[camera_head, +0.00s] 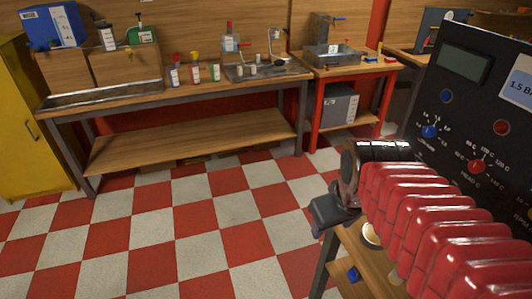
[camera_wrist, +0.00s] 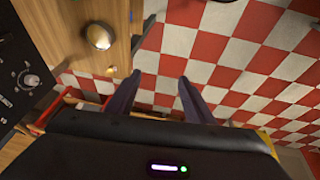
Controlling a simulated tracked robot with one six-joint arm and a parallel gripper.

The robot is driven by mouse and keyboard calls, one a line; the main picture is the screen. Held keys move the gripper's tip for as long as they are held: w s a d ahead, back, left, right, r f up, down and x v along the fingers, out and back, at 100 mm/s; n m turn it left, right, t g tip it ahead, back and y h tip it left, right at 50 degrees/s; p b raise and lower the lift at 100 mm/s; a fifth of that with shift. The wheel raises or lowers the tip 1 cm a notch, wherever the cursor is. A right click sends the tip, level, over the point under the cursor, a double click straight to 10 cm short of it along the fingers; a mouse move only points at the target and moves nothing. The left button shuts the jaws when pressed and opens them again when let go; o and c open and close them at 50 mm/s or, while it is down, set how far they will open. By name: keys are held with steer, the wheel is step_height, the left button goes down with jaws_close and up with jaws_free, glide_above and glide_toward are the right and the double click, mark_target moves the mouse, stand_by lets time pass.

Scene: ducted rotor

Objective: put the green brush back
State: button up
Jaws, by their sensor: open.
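I cannot make out a green brush in either view. My gripper (camera_wrist: 155,88) shows in the wrist view with its two dark fingers apart and nothing between them. Red and white floor tiles lie beyond the fingertips. In the head view my gripper (camera_head: 328,215) is a dark shape at the end of my red ribbed arm, beside a small wooden table (camera_head: 352,262). My arm hides much of that table. In the wrist view the wooden top (camera_wrist: 70,25) lies left of the fingers and bears a pale round object (camera_wrist: 99,36).
A long workbench (camera_head: 150,93) along the back wall holds bottles, a green container (camera_head: 140,34) and a blue box (camera_head: 52,26). A red-framed bench (camera_head: 355,70) bears a grey tray (camera_head: 331,56). A black control panel (camera_head: 462,110) stands right. The tiled floor (camera_head: 170,225) is clear.

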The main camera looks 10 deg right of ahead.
steer(key=s+a+r+m+t, duration=0.1)
steer(key=s+a+r, duration=0.1)
steer(key=a, duration=0.5)
steer(key=shift+s+t+y, duration=0.15)
steer(key=shift+t+y, duration=0.25)
steer(key=shift+a, duration=0.1)
steer(key=shift+c, duration=0.2)
